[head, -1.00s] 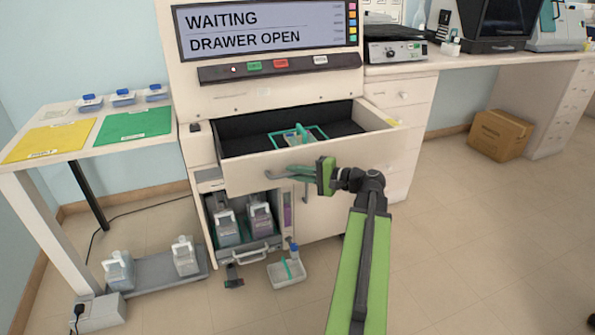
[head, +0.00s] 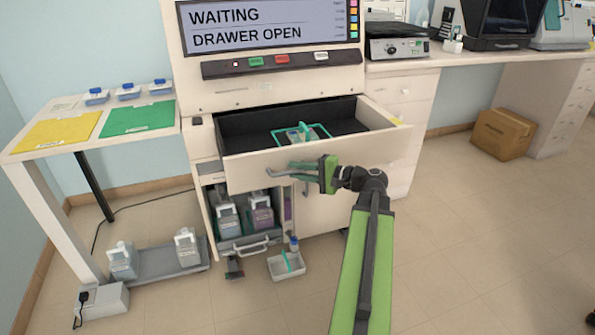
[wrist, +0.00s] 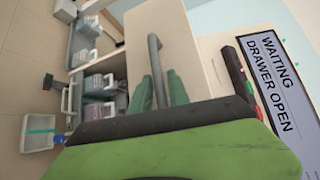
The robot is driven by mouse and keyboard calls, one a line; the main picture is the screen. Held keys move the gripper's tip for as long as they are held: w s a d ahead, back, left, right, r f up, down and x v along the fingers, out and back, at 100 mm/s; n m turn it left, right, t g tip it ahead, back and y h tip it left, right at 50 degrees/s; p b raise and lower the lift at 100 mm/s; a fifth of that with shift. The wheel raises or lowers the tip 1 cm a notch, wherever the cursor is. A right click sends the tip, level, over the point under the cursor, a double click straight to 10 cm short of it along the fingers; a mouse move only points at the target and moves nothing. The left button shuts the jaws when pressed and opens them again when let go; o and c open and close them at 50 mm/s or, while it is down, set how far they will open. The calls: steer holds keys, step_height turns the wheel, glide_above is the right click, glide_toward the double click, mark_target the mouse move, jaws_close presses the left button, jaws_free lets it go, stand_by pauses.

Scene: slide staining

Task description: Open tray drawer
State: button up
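The tray drawer (head: 320,153) of the white machine is pulled out, and its dark inside shows. Its grey handle (head: 280,173) is on the drawer front. My gripper (head: 300,170) is at the handle. In the wrist view the handle bar (wrist: 154,60) runs between my two green fingers (wrist: 159,92), which lie close on both sides of it and look shut on it. A teal-framed tray (head: 300,134) lies in the drawer. The machine's screen (head: 265,25) reads "WAITING" and "DRAWER OPEN".
Below the drawer, an open bay holds bottles (head: 228,218). A small white bin (head: 286,265) stands on the floor in front. A side table (head: 65,150) with yellow and green mats is at the left. A cardboard box (head: 503,134) stands by the right desk.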

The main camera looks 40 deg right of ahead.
steer(key=p+v, duration=0.2)
steer(key=v, duration=1.5)
steer(key=shift+s, duration=0.2)
steer(key=shift+w, duration=0.1)
